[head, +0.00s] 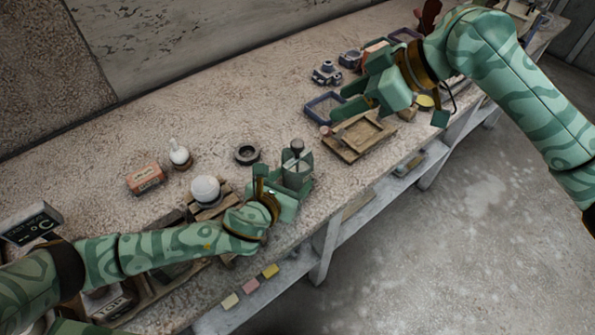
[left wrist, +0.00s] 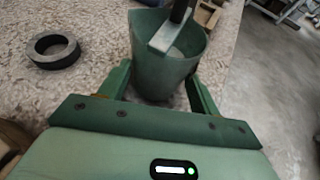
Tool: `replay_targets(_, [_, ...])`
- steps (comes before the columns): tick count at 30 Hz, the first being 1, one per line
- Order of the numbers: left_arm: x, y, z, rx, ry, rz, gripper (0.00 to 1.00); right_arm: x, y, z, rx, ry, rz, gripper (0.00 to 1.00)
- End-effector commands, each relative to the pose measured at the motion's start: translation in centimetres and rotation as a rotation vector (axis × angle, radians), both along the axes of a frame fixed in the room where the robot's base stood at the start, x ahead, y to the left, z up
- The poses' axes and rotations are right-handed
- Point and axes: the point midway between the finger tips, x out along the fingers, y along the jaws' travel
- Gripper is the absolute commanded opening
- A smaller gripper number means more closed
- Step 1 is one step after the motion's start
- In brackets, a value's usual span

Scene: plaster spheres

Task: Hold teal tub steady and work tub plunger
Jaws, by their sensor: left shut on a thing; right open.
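The teal tub (head: 296,177) stands upright near the front edge of the bench, and it also shows in the left wrist view (left wrist: 165,75). Its plunger (head: 297,147) has a dark knob and sticks up from the top. In the left wrist view a dark shaft and a pale bar (left wrist: 172,32) cross the tub's mouth. My left gripper (head: 283,182) is shut on the tub, one finger on each side (left wrist: 158,85). My right gripper (head: 342,109) is open and empty, up and to the right of the tub, over the area of the wooden tray.
A dark ring (head: 247,154) lies behind the tub. A white sphere (head: 205,189) on a wooden stand is left of it. A wooden tray (head: 362,136) and a blue tray (head: 324,106) lie to the right.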

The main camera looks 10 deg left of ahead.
Motion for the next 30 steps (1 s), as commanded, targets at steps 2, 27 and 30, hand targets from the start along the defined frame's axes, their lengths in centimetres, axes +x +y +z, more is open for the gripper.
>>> replay_targets(2, [0.03, -0.03, 0.08, -0.001, -0.002, -0.001, 0.40, -0.08, -0.14, 0.17, 0.000, 0.001, 0.001, 0.47])
replay_targets(27, [0.00, -0.02, 0.03, -0.001, -0.001, -0.001, 1.00, -0.06, -0.12, 0.13, 0.000, 0.001, 0.001, 0.47])
replay_targets(30, [0.00, -0.02, 0.02, 0.000, 0.000, -0.001, 1.00, -0.07, -0.13, 0.13, 0.000, 0.001, 0.001, 0.47])
